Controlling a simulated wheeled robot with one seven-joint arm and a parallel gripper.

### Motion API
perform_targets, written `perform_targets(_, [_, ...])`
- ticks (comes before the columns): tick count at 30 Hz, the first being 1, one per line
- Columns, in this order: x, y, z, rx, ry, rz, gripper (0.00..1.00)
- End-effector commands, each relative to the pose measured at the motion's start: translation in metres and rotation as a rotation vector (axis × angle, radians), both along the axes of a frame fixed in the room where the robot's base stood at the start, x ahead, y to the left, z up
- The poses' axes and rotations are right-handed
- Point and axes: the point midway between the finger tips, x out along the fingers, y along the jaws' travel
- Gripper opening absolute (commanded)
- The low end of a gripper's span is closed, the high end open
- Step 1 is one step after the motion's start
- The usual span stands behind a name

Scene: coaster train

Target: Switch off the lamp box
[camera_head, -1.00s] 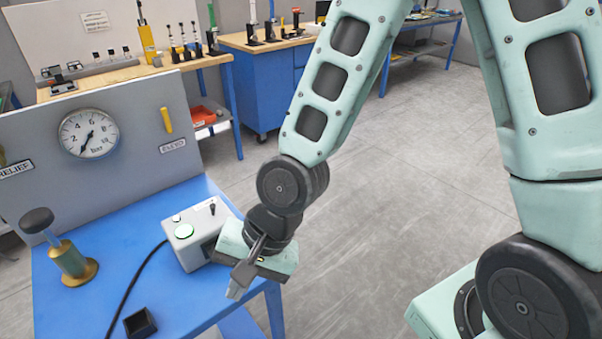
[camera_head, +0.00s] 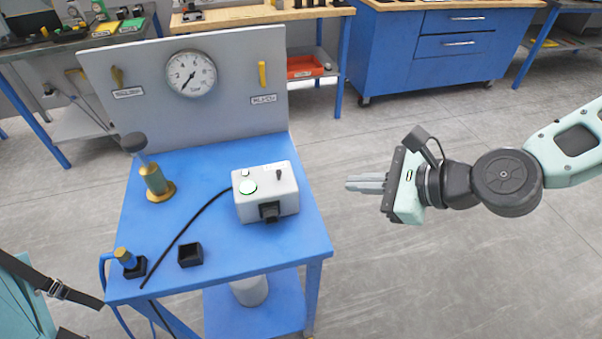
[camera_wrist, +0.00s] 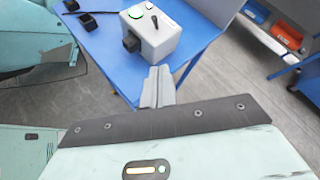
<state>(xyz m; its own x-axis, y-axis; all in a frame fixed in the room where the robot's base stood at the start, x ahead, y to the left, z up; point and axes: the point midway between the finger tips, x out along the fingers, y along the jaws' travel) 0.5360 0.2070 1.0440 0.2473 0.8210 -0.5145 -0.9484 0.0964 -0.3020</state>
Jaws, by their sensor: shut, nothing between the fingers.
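The lamp box (camera_head: 266,205) is a light grey box on the blue table. Its top carries a green-lit round lamp (camera_head: 248,187), a small white round part (camera_head: 245,173) and a dark toggle lever (camera_head: 279,174). A black block-shaped part sits on its front. My gripper (camera_head: 350,184) is shut and empty, to the right of the box and clear of the table, with its fingers pointing left toward it. In the wrist view the box (camera_wrist: 158,42) stands beyond the fingertips (camera_wrist: 158,72), apart from them.
The blue table (camera_head: 225,252) also holds a brass plunger (camera_head: 157,183), a small black open box (camera_head: 190,255) and a black cable. A grey panel with a gauge (camera_head: 191,73) stands behind. Open floor lies to the right.

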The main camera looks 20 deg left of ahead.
Motion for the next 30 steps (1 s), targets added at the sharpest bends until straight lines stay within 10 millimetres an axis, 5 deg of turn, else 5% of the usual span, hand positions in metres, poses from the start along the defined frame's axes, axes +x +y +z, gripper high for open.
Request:
perform_targets(8, [0.006, 0.025, -0.015, 0.0, 0.001, 0.005, 0.0])
perform_targets(19, [0.023, 0.085, -0.051, -0.001, 0.0, 0.003, 0.0])
perform_targets(30, [0.025, 0.119, -0.043, -0.002, -0.002, 0.002, 0.0])
